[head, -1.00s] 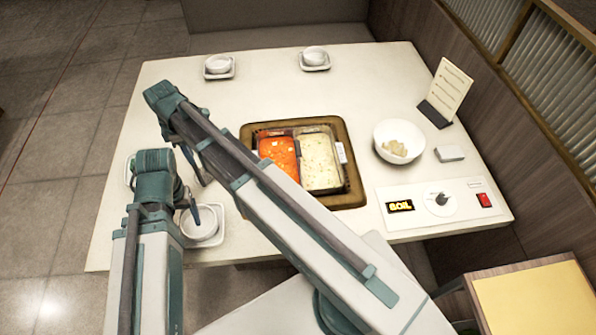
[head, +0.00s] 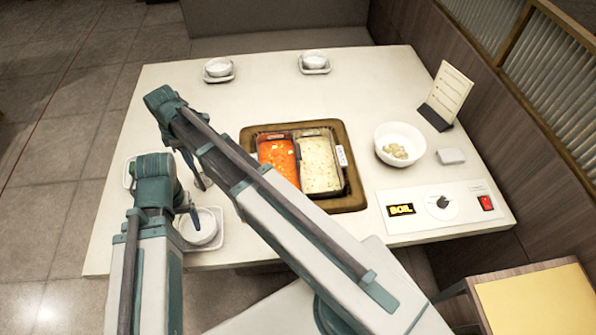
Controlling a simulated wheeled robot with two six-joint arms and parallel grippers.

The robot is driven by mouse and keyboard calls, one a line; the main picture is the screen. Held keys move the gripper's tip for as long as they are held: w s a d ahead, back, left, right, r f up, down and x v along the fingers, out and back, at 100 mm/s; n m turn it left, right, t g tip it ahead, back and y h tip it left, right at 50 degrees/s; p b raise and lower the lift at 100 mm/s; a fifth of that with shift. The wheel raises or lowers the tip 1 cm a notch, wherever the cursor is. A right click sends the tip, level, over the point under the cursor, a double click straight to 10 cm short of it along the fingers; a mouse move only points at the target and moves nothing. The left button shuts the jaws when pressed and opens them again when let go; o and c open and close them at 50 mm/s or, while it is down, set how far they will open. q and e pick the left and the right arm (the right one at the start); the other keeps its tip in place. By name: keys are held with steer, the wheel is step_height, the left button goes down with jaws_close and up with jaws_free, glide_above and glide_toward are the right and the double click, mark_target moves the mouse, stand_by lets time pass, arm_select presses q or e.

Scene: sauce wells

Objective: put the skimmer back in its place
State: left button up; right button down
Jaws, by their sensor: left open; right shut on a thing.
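My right arm reaches from the bottom right across the table, and its gripper (head: 201,180) hangs over the left side. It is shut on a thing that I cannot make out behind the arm. The skimmer is not clearly visible. My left gripper (head: 194,216) is open, below it, at a white bowl (head: 204,236) on a square saucer; I cannot tell whether they touch. The divided pot (head: 347,178) sits in the table's brown-framed well, with red broth on the left and pale broth on the right. My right arm covers part of its left side.
A white bowl (head: 381,134) with pale pieces stands right of the pot. A menu stand (head: 451,88), a small white box (head: 451,155) and the control panel (head: 466,205) are nearby. Two small bowls on saucers stand at the back (head: 218,66) (head: 314,60). A tray (head: 127,176) at the left is partly hidden.

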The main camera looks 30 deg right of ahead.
jaws_free()
stand_by(0.5)
stand_by(0.4)
steer(key=shift+r+p, duration=1.5)
steer(key=shift+r, duration=0.1)
step_height(320, 180, up, 8)
steer(key=p, duration=0.8)
